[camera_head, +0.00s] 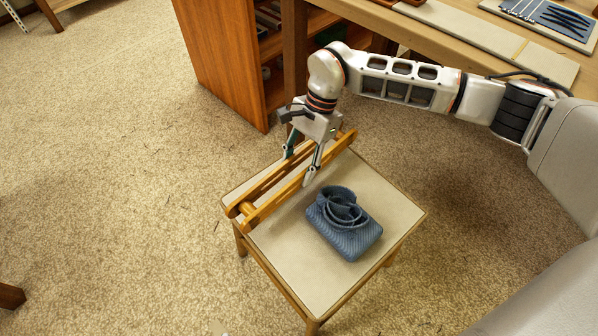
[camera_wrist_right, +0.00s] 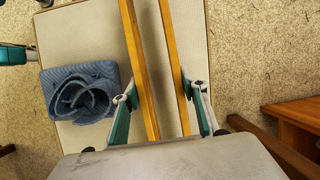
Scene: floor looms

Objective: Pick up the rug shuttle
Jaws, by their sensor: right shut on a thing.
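The rug shuttle (camera_head: 290,180) is a long wooden piece with two parallel rails joined near the ends by crosspieces. It lies along the far left side of a small table (camera_head: 330,272). My right gripper (camera_head: 299,170) reaches down over its middle, with one finger outside each rail. In the right wrist view, the two rails (camera_wrist_right: 143,75) run between the teal-padded fingers (camera_wrist_right: 160,110), and the gripper is shut on the shuttle. I cannot tell whether the shuttle touches the tabletop. A teal and grey part, apparently my left gripper (camera_wrist_right: 15,53), shows at the wrist view's left edge.
A blue-grey ribbed block with coiled strips on top (camera_head: 345,225) sits on the small table beside the shuttle. A wooden cabinet (camera_head: 225,60) and a workbench (camera_head: 440,35) with tools stand behind. Carpet (camera_head: 110,170) to the left is mostly clear.

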